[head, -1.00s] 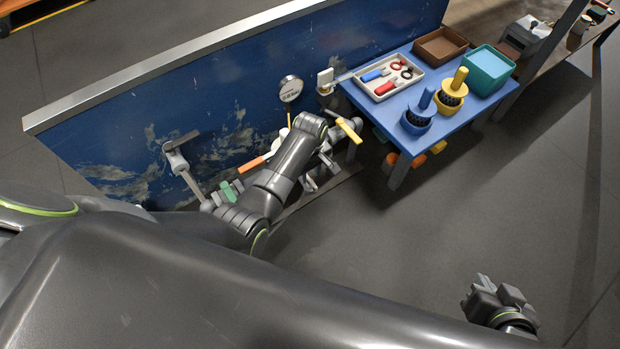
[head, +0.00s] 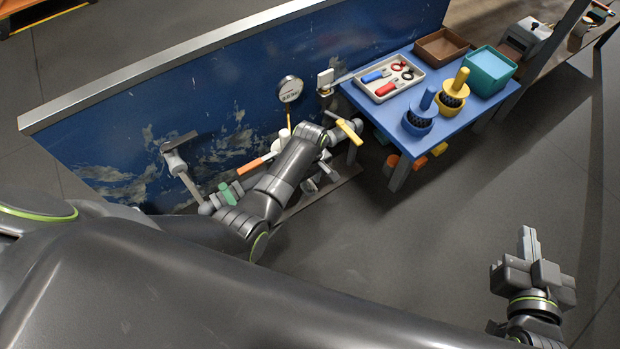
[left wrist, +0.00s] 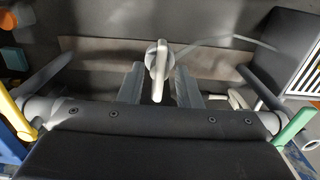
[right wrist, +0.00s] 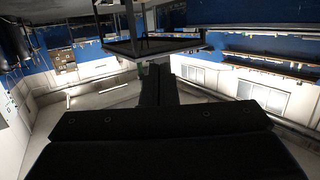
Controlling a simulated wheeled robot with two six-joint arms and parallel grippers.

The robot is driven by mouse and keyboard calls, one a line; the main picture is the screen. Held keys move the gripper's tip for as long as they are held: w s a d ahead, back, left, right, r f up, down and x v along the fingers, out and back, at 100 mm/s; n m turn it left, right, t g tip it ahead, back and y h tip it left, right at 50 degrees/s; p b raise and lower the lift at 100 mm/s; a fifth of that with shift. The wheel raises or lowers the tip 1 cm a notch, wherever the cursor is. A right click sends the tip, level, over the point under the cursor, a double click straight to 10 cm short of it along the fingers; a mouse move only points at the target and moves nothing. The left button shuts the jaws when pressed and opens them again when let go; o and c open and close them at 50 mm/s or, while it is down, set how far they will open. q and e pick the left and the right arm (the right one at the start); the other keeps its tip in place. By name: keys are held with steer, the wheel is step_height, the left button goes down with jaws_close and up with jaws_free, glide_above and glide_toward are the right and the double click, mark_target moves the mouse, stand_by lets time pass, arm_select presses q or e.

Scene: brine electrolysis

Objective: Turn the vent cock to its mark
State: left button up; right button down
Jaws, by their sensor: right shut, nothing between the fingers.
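In the left wrist view a pale grey lever handle on a round hub (left wrist: 158,62) lies between the two fingers of my left gripper (left wrist: 158,88). I take it for the vent cock. The fingers are open, one on each side of the handle, with a gap to each. I cannot make out its mark. In the head view my left gripper (head: 318,180) is low by the blue panel, partly hidden by my own arm. My right gripper (head: 528,242) is shut and empty over bare floor at the lower right; its fingers show together in the right wrist view (right wrist: 159,85).
Along the blue panel (head: 110,135) are a round gauge (head: 290,89), an orange handle (head: 249,165), a green handle (head: 227,193) and a yellow handle (head: 349,131). A blue table (head: 455,128) with trays and brushes stands to the right. The floor at lower right is clear.

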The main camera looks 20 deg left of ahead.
arm_select(q)
jaws_close()
